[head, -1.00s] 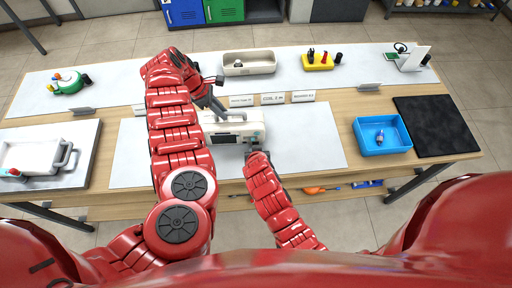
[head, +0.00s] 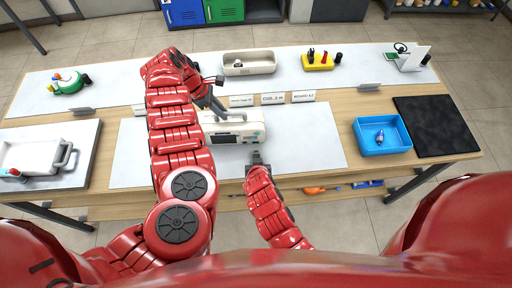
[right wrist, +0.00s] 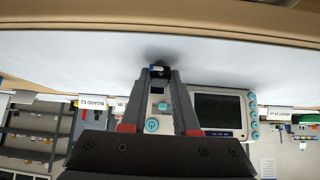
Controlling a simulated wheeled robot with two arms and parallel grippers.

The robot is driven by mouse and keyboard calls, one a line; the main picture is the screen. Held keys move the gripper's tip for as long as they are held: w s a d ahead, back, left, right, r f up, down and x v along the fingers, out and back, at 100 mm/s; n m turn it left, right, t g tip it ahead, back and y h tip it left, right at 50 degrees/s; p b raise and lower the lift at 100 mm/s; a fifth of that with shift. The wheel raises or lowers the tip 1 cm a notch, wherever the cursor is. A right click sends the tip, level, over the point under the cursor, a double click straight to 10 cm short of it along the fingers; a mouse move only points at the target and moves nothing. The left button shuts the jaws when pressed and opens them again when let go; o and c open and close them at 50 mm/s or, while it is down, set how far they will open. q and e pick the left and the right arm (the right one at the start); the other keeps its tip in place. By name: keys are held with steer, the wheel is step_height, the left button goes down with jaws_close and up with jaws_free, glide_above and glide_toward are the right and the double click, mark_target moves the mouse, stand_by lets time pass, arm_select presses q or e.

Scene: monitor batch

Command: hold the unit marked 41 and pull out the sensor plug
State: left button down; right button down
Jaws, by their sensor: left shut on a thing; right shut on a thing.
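A white unit (head: 236,135) with a screen and teal buttons lies on the light mat in the middle of the table; its screen shows in the right wrist view (right wrist: 222,108). I cannot read a 41 on it. My left gripper (head: 217,109) is shut at the unit's top, its grip partly hidden. My right gripper (head: 257,157) is in front of the unit, clear of it. In the right wrist view it (right wrist: 159,75) is shut on a small dark plug (right wrist: 158,71) with a blue and pale mark. No cable is clear.
A blue tray (head: 401,148) holding a small item and a black mat (head: 451,133) are at the right. Label cards (head: 273,99) stand behind the unit. The mat right of the unit is bare.

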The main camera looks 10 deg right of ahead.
arm_select(q)
steer(key=c, duration=0.7)
jaws_free()
steer(key=shift+c, duration=0.2)
steer(key=v, duration=1.2)
steer(key=shift+s, duration=0.1)
arm_select(e)
steer(key=shift+s+f, duration=0.1)
